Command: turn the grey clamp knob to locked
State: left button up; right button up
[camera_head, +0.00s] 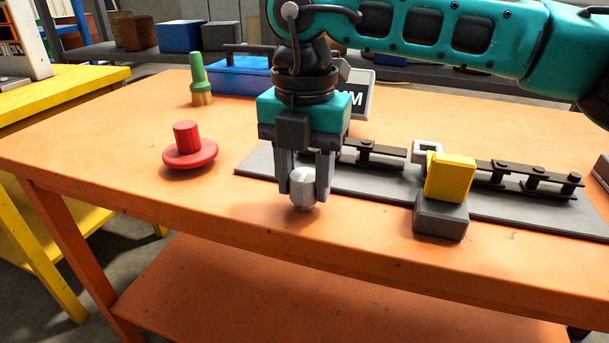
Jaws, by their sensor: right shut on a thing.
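The grey clamp knob (301,184) is a small light-grey piece near the front edge of the orange table, by the left part of a grey plate. My right gripper (304,190) points down over it with its fingers closed on either side of it. The fingers hide the knob's sides, and I see no lock mark on it. My left gripper is not in view.
On the grey plate (385,178) lie dark chain links (520,178). A yellow block on a dark grey base (440,219) stands right of the gripper. A red flanged piece (189,153), a green-handled brush (199,80) and a blue toolbox (236,75) stand on the orange table (110,135).

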aim_at(305, 175)
dwell(0.3)
jog(key=o, duration=1.1)
jog(key=shift+c, duration=0.2)
pick_arm(q)
jog(key=p, duration=0.1)
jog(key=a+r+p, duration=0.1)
jog(key=p, duration=0.1)
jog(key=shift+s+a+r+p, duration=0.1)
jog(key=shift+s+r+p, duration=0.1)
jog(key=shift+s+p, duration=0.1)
pick_arm(e)
notch_tip(305, 175, up, 13)
